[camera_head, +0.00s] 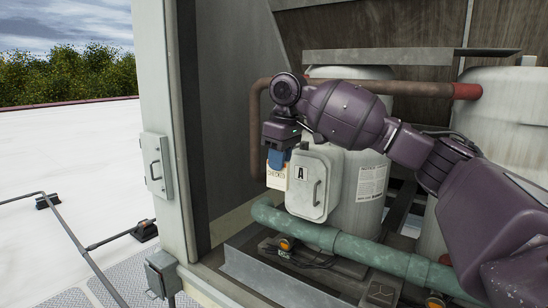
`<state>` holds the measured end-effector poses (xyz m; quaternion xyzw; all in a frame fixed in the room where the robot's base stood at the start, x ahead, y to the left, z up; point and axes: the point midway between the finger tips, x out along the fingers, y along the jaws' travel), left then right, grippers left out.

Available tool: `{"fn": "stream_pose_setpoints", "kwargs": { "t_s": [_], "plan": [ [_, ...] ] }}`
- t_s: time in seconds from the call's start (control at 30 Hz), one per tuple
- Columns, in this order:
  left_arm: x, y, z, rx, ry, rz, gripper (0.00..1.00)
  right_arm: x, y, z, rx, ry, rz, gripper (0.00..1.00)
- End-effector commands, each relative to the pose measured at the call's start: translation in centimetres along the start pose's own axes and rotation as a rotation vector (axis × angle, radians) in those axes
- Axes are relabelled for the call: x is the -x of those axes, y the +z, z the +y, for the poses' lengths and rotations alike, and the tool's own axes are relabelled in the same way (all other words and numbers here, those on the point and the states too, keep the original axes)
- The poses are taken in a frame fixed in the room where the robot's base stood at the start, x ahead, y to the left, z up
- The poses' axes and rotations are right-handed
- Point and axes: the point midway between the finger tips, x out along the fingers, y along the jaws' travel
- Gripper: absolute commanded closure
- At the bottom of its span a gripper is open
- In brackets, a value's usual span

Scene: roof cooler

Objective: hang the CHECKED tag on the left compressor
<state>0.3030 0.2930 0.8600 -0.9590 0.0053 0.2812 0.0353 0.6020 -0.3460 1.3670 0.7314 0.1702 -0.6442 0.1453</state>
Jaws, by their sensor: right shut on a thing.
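The CHECKED tag (277,179) is a small pale card with a blue top, hanging upright below my right gripper (278,150). My right gripper is shut on the tag at its upper end. The left compressor (366,212) is a pale upright cylinder with a grey box (310,184) marked A on its front. The tag shows just left of this box; I cannot tell whether it touches it. My right arm crosses in front of the compressor's upper part and hides some of it. My left gripper is not in view.
A second pale cylinder (504,122) stands at right, partly behind my arm. A brown pipe (407,88) runs above, and a green pipe (310,232) crosses low in front. The housing's side panel (158,85) stands left. The white roof (70,150) beyond is mostly open.

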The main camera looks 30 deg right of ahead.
Motion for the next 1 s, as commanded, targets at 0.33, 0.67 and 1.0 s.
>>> {"fn": "stream_pose_setpoints", "kwargs": {
  "t_s": [0.33, 0.67, 1.0],
  "plan": [
    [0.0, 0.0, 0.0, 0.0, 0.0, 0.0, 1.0, -0.1, 0.9, 2.9, -0.068, 0.043, -0.003, 1.0],
    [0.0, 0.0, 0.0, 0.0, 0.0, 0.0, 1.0, -0.5, 1.0, 2.9, -0.068, 0.043, -0.007, 1.0],
    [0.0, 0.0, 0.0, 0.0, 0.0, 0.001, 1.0, -0.9, 1.1, 2.9, -0.068, 0.043, -0.011, 1.0]
  ]
}}
